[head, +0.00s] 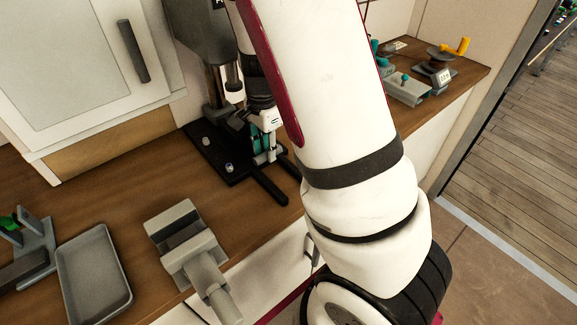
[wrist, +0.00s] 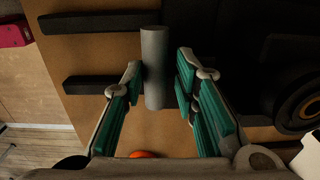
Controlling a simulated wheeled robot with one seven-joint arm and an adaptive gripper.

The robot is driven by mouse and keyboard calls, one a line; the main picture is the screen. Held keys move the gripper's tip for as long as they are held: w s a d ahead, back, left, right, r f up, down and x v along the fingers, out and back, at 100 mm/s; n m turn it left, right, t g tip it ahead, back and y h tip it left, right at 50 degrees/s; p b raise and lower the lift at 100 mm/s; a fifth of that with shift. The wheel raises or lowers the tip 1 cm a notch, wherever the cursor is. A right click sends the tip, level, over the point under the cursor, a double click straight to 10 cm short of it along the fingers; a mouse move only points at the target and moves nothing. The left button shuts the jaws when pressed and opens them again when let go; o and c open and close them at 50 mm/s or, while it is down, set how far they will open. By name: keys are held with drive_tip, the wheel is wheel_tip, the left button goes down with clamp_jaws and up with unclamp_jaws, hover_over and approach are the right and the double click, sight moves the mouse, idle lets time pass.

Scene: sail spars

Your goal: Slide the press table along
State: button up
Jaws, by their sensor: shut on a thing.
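The drill press (head: 205,45) stands at the back of the wooden bench. Its black base (head: 205,150) lies on the bench with dark bars reaching toward the front edge. My gripper (head: 264,150), with teal finger pads, is low beside the press at the base. How the bar joins the press table is hidden.
A grey vise (head: 185,245) stands near the front edge, with a grey tray (head: 95,275) left of it. A cabinet (head: 90,70) hangs above the bench at the left. A yellow-handled tool (head: 445,60) stands at the right end. My arm hides the middle of the bench.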

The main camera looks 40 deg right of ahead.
drive_tip(key=shift+s+f+p, duration=0.2)
drive_tip(key=shift+s+p, duration=0.65)
drive_tip(key=shift+s, duration=2.25)
drive_tip(key=shift+s+f+p, duration=0.15)
drive_tip(key=shift+s+p, duration=0.65)
drive_tip(key=shift+s, duration=2.25)
drive_tip(key=shift+c, duration=0.3)
drive_tip(key=o, duration=1.2)
drive_tip(key=shift+c, duration=0.2)
drive_tip(key=shift+w, duration=0.15)
drive_tip(key=shift+w+r, duration=0.1)
drive_tip(key=shift+r, duration=0.05)
drive_tip(key=shift+r, duration=0.25)
wheel_tip(320, 180, up, 11)
drive_tip(key=shift+r, duration=0.2)
